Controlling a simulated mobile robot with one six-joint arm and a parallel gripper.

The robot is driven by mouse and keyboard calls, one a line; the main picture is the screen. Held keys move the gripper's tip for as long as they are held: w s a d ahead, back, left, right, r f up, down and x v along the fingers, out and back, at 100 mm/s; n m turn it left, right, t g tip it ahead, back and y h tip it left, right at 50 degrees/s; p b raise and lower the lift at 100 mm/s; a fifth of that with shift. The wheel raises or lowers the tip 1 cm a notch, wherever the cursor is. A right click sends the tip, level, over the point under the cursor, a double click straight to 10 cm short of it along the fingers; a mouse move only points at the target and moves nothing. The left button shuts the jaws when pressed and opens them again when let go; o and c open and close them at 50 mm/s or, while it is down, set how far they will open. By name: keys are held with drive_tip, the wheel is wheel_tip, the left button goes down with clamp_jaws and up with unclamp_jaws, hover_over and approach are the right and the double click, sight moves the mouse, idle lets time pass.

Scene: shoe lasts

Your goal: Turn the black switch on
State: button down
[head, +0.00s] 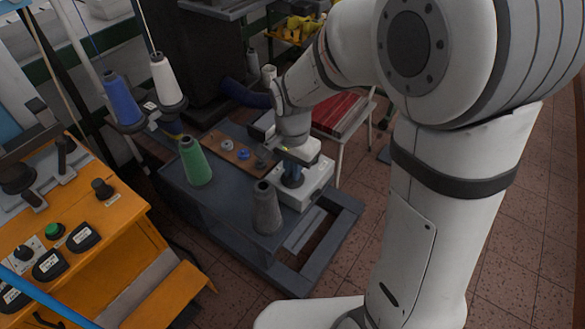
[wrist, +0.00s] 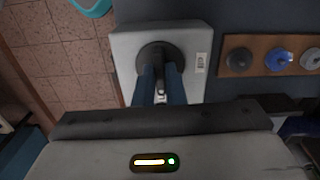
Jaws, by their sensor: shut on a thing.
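A black round switch (wrist: 157,50) sits on top of a white box (wrist: 126,50) in the wrist view. In the head view the white box (head: 316,182) stands on the grey bench, and the dark disc of the switch (head: 292,183) shows under my gripper (head: 292,172). My gripper points down at the switch, and its blue fingers (wrist: 159,84) are close together over it. They are shut on the switch, and a small metallic part shows between them. The fingers hide the middle of the switch, and its on or off position cannot be read. A small pale label (wrist: 201,62) is beside it.
A wooden board (head: 221,142) with grey, blue and dark knobs lies beside the box. A green cone (head: 195,162) and a grey cone (head: 266,208) stand on the bench (head: 222,198). An orange control panel (head: 113,222) is at the left. A red-topped stand (head: 338,113) is behind.

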drive_tip(key=shift+m, duration=0.3)
drive_tip(key=c, duration=1.5)
unclamp_jaws()
wheel_tip(320, 180, up, 8)
drive_tip(key=shift+f, duration=0.1)
drive_tip(key=s+d+r+n+t, duration=0.2)
drive_tip(key=s+d+n, duration=0.5)
drive_tip(key=s+d, duration=0.5)
drive_tip(key=shift+s+d+r+n+t, duration=0.2)
drive_tip(key=shift+s+d+n+t, duration=0.1)
drive_tip(key=shift+d+n+t, duration=0.1)
